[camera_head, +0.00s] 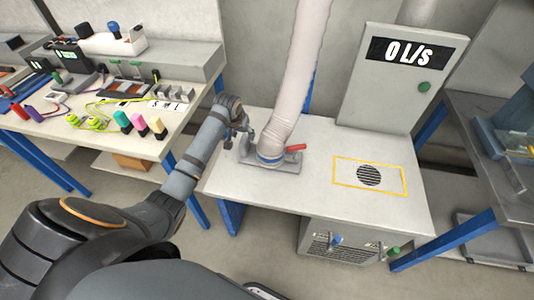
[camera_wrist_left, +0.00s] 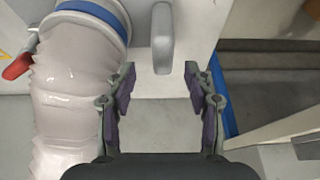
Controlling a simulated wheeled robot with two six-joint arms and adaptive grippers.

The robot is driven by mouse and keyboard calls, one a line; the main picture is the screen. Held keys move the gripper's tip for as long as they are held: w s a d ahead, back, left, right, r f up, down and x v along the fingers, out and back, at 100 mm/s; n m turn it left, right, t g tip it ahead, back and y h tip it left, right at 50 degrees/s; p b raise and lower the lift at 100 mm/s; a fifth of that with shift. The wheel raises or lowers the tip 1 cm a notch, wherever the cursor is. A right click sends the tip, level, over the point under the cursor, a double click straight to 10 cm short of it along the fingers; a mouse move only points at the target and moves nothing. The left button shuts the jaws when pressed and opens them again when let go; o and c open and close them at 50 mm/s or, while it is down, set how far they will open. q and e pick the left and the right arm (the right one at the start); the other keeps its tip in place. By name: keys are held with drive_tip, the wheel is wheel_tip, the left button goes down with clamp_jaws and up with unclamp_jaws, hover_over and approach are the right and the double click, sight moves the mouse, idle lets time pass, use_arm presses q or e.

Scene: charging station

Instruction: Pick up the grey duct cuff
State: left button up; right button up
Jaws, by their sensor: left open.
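The grey duct cuff (camera_head: 287,163) sits on the white bench at the lower end of a pale ribbed duct (camera_head: 299,75), with a blue band around the joint. In the left wrist view, the blue band (camera_wrist_left: 97,14) is at upper left, and a grey upright bar (camera_wrist_left: 162,38), which looks like the cuff's grip, stands ahead of the fingers. My left gripper (camera_head: 240,128) is just left of the cuff in the head view. In the left wrist view its fingers (camera_wrist_left: 160,75) are open and empty, with the bar beyond the gap. My right gripper is out of view.
A red lever (camera_head: 294,148) sticks out beside the cuff. Right of it, a yellow outline frames a round vent (camera_head: 369,176) on clear bench top (camera_head: 320,195). A display cabinet (camera_head: 395,85) reading "0 L/s" stands behind. A cluttered table (camera_head: 98,140) is at left.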

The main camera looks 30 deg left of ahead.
sight(250, 155)
use_arm(q)
drive_tip(key=b+x, duration=0.1)
drive_tip(key=x, duration=0.7)
drive_tip(key=shift+a+f, duration=0.2)
drive_tip(key=shift+f, duration=0.15)
drive_tip(key=shift+r, duration=0.1)
clamp_jaws()
